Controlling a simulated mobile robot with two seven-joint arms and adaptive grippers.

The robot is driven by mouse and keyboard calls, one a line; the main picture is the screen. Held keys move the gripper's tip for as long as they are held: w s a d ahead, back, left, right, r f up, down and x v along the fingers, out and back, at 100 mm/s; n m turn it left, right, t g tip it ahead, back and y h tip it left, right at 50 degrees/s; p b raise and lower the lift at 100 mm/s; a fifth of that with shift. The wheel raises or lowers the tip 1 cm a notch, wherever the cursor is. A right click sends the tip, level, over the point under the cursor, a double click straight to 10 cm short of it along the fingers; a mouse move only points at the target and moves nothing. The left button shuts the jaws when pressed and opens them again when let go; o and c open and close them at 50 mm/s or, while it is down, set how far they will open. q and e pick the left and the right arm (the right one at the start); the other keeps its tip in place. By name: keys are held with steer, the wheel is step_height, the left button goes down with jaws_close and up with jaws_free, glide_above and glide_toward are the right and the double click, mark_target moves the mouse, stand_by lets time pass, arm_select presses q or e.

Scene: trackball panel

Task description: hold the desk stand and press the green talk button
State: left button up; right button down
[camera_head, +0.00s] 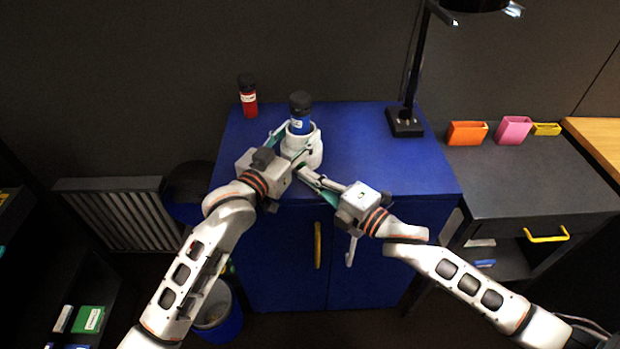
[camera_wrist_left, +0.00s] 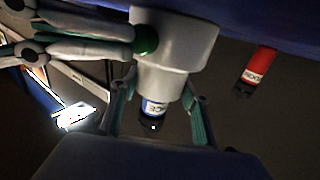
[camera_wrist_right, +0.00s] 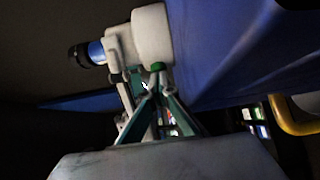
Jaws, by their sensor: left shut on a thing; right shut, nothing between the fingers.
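The white desk stand (camera_head: 315,152) is on the blue cabinet near its front edge. A blue bottle with a black cap (camera_head: 300,123) sits in it. My left gripper (camera_head: 291,147) is shut on the stand, its fingers on either side of the white body in the left wrist view. The green talk button (camera_wrist_left: 146,39) is on the stand's side; it also shows in the right wrist view (camera_wrist_right: 157,66). My right gripper (camera_head: 303,173) is shut and empty, its tips right at the button. I cannot tell whether they touch it. The button is hidden in the head view.
A red bottle (camera_head: 249,97) stands at the cabinet's back left. A black lamp (camera_head: 405,122) stands at the back right. The blue cabinet top (camera_head: 360,150) is clear between stand and lamp. Orange, pink and yellow holders are on the dark desk (camera_head: 530,180) at right.

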arm_select(q)
steer(key=shift+s+d+r, duration=0.15)
steer(key=shift+s+d, duration=0.05)
steer(key=shift+s, duration=0.25)
arm_select(e)
steer(key=shift+w+d+r, duration=0.3)
steer(key=shift+w, duration=0.3)
arm_select(q)
steer(key=shift+r, duration=0.1)
arm_select(e)
steer(key=shift+s+d, duration=0.1)
steer(key=shift+s, duration=0.05)
arm_select(q)
steer(key=shift+w+a+f, duration=0.25)
steer(key=shift+w+a, duration=0.1)
steer(key=shift+w, duration=0.1)
arm_select(e)
steer(key=shift+s+d+f, duration=0.25)
steer(key=shift+s+d, duration=0.05)
steer(key=shift+d, duration=0.05)
arm_select(q)
steer(key=shift+d+f, duration=0.1)
steer(key=shift+d, duration=0.05)
arm_select(e)
steer(key=v, duration=0.7)
steer(key=shift+s+a, duration=0.3)
steer(key=shift+s, duration=0.2)
steer(key=shift+s, duration=0.1)
